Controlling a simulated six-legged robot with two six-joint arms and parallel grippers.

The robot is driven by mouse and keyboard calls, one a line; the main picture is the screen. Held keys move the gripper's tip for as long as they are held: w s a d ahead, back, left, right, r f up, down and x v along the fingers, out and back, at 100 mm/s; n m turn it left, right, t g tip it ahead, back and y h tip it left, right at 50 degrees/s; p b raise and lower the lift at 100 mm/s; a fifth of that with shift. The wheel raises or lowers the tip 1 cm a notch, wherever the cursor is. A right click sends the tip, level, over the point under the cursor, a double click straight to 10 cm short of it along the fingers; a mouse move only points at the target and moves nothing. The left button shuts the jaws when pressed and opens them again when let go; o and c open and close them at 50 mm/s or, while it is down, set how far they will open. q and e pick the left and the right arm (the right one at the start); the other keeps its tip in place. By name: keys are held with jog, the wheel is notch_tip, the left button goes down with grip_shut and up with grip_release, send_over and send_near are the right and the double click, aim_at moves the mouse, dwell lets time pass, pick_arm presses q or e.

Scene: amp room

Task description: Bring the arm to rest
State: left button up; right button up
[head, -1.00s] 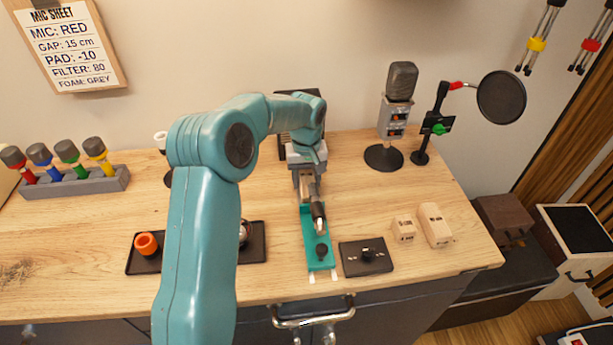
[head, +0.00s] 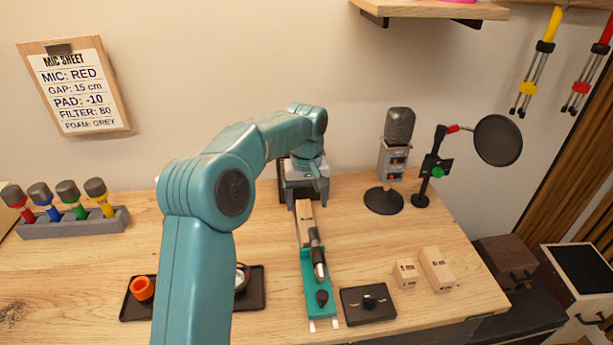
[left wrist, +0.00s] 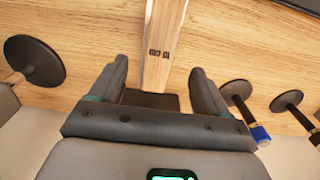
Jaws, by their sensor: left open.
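My left arm reaches across the desk in the head view. Its grey left gripper (head: 303,198) is over the back part of the desk, open, with its tips pointing down and partly hidden by the wrist. In the left wrist view the two dark fingers (left wrist: 160,88) stand apart. A pale wooden block (left wrist: 163,35) with a small dark label shows beyond and between them; I see no finger closed on it. In the head view this block (head: 304,222) lies just in front of the gripper, at the far end of a teal tray (head: 311,284). My right gripper is not in view.
A grey microphone (head: 397,135) and a pop filter (head: 497,140) stand at the back right. A rack (head: 75,222) of coloured microphones stands at left.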

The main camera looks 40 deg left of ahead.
pick_arm(q)
notch_tip(320, 180, up, 8)
jog(key=shift+r+p, duration=0.15)
jog(key=shift+p, duration=0.3)
